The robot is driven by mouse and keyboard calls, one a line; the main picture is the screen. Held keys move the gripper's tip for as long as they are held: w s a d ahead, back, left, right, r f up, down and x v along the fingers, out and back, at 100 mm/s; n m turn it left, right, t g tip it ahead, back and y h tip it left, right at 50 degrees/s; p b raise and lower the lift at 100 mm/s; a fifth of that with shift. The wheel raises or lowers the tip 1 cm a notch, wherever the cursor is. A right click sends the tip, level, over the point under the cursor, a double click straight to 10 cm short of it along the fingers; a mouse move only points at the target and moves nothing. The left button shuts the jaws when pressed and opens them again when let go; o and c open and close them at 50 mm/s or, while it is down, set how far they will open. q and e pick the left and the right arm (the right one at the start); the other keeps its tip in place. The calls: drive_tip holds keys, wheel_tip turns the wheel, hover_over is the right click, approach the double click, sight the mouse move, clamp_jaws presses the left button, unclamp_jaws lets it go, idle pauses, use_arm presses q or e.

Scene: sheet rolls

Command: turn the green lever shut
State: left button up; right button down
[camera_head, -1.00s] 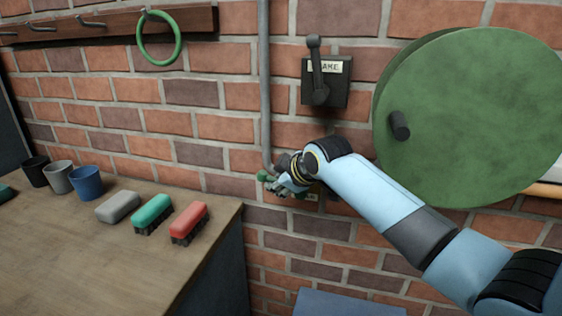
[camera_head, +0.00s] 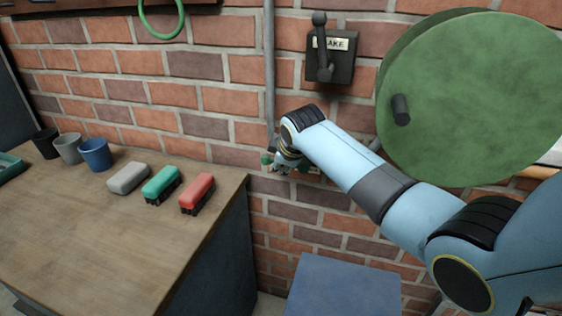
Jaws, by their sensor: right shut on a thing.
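The green lever (camera_head: 266,158) shows only as a small green end at the foot of the grey wall pipe (camera_head: 269,80). The rest of it is hidden behind my right gripper. The exact angle of the lever cannot be told. My left gripper is not in view.
A brake switch box (camera_head: 343,68) and a large green reel (camera_head: 470,105) are on the brick wall above my arm. The bench (camera_head: 90,225) at left holds cups and brushes, including a red brush (camera_head: 197,193). A blue surface (camera_head: 342,287) lies below.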

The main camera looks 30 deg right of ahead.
drive_tip(key=c, duration=1.2)
unclamp_jaws()
drive_tip(key=shift+c, duration=0.2)
drive_tip(key=v, duration=1.2)
